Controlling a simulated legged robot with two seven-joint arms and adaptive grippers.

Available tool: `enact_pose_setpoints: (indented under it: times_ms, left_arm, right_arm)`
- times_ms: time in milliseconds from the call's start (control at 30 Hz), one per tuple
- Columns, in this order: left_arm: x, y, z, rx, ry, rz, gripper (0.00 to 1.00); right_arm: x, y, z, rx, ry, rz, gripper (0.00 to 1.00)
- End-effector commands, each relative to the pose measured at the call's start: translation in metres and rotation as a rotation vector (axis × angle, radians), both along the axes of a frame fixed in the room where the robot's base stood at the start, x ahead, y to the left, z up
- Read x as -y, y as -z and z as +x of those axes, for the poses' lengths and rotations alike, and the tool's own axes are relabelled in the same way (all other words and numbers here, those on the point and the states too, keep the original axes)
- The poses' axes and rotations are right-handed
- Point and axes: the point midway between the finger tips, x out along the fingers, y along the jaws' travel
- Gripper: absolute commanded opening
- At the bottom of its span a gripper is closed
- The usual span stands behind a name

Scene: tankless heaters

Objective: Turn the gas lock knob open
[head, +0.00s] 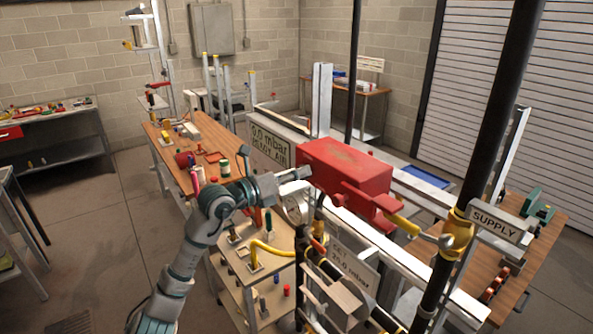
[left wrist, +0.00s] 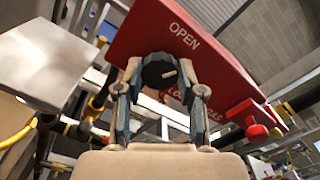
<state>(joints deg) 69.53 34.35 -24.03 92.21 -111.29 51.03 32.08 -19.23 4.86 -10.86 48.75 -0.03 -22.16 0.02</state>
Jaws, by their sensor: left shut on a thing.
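The gas lock is a large red box (head: 345,168) in the middle of the head view. In the left wrist view its red face (left wrist: 235,62) carries the word OPEN above and partly covered lettering below. My left gripper (head: 297,174) reaches the box's left side in the head view. In the left wrist view its two fingers (left wrist: 161,76) are shut on the knob, one on each side. The knob is hidden in the head view. My right gripper is not seen.
A yellow-handled lever (head: 400,222) and a dark upright pipe with a SUPPLY sign (head: 495,223) stand right of the box. A pressure sign (head: 270,145) stands behind left. Open floor lies left.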

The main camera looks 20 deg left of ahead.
Motion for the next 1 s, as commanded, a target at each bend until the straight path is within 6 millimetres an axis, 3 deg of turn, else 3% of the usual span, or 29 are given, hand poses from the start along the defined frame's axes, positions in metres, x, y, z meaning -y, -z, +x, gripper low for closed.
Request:
enact_pose_setpoints:
  times_ms: [333, 1000]
  left_arm:
    - [-0.002, -0.004, 0.001, -0.167, -0.004, -0.224, 0.04]
    - [-0.003, -0.002, 0.002, -0.276, -0.006, -0.365, 0.04]
  right_arm:
    - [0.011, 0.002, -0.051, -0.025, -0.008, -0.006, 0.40]
    - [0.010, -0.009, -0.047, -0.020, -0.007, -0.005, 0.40]
